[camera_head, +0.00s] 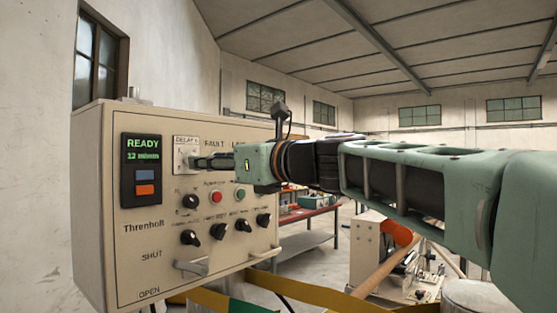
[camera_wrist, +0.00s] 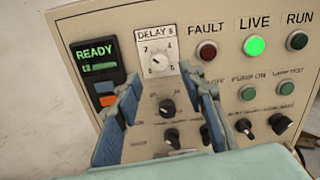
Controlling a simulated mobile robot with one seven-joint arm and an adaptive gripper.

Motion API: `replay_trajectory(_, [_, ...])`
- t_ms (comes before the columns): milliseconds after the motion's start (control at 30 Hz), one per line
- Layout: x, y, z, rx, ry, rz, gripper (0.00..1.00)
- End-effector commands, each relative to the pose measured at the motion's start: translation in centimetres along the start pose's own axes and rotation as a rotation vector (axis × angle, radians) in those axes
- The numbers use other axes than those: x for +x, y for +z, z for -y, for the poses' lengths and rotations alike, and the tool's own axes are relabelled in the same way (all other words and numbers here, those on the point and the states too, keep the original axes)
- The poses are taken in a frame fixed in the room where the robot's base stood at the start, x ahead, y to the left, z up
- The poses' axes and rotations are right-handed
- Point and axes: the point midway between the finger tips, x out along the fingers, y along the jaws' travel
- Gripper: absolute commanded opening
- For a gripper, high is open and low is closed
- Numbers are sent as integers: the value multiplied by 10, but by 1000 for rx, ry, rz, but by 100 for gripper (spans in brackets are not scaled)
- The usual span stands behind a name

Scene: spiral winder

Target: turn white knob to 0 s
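The white knob (camera_wrist: 158,65) sits on a white dial plate (camera_wrist: 155,38) marked "DELAY s" on the beige control panel. Small digits surround the knob; its exact setting is too small to read surely. In the head view the plate (camera_head: 186,141) is at the panel's upper middle, and my gripper partly hides the knob. My gripper (camera_wrist: 161,76) is open in the wrist view, one blue finger on each side below the knob, with nothing held. In the head view my gripper (camera_head: 196,161) reaches in from the right, its tips close to the plate. Contact with the knob cannot be told.
A display (camera_wrist: 97,57) reading "READY" is left of the dial. Black knobs (camera_wrist: 167,105) and push buttons lie below. The lamps right of it include a lit green LIVE lamp (camera_wrist: 254,47). Handles (camera_head: 190,267) protrude low on the panel.

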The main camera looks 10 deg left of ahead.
Motion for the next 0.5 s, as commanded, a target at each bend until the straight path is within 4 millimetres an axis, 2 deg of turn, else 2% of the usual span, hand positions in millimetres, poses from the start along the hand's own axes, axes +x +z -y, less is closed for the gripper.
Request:
replay_trajectory(33, [11, 0, -1, -2, 1, -4, 37])
replay_trajectory(200, [38, 0, -1, -2, 2, -3, 37])
replay_trajectory(500, [60, 0, 0, -3, 0, -1, 37])
